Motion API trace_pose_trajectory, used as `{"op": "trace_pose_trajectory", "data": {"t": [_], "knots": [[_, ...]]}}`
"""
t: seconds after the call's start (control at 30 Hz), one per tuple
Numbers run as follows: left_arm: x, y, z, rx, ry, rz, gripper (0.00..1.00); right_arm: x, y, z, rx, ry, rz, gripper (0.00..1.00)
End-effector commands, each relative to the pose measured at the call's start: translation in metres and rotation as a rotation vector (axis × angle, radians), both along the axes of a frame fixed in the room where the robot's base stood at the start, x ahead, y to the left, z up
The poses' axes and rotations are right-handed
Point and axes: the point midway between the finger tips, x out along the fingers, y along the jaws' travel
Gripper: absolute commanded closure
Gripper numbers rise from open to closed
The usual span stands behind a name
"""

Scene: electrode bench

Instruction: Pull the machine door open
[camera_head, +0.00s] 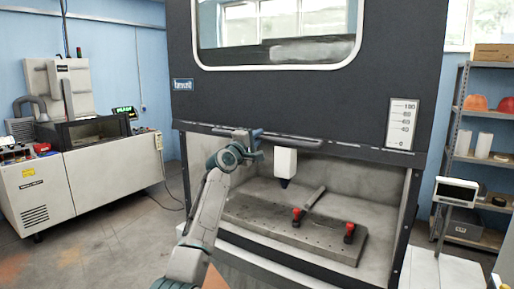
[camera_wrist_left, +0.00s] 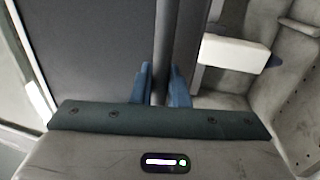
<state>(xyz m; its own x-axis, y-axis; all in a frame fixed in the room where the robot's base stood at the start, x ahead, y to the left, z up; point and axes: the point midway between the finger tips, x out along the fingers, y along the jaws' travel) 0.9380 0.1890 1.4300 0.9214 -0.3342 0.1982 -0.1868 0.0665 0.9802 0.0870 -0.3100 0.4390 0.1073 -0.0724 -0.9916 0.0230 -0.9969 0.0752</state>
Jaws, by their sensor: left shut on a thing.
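The machine door (camera_head: 290,95) is a large dark panel with a white-framed window. Its lower edge is above an open work space in the machine. A dark bar handle (camera_head: 298,141) runs along the door's lower edge. My left gripper (camera_head: 256,142) is at the left part of this handle. In the left wrist view, the blue fingers (camera_wrist_left: 160,86) are on both sides of the handle bar (camera_wrist_left: 166,40) and shut on it. The dark door panel (camera_wrist_left: 90,45) also shows there. My right gripper is not in view.
Inside the machine, a white tool head (camera_head: 285,162) hangs over a grey plate (camera_head: 270,226) with two red-topped clamps. A smaller machine (camera_head: 80,170) stands at the left. A shelf (camera_head: 485,150) with helmets stands at the right. The floor (camera_head: 120,240) at the left is clear.

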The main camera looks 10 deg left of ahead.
Motion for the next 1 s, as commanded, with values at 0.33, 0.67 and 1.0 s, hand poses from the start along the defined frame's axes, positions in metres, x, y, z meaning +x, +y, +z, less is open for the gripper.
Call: {"op": "trace_pose_trajectory", "data": {"t": [0.33,0.67,1.0], "knots": [[0.0000,0.0002,0.0097,-0.001,0.000,0.000,1.00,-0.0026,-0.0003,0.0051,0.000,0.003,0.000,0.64],[0.0001,0.0003,0.0092,-0.001,0.001,0.000,0.67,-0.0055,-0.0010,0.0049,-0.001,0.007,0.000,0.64],[-0.0038,0.0019,0.0054,0.001,0.002,0.000,0.67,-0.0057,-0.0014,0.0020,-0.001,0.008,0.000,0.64]]}}
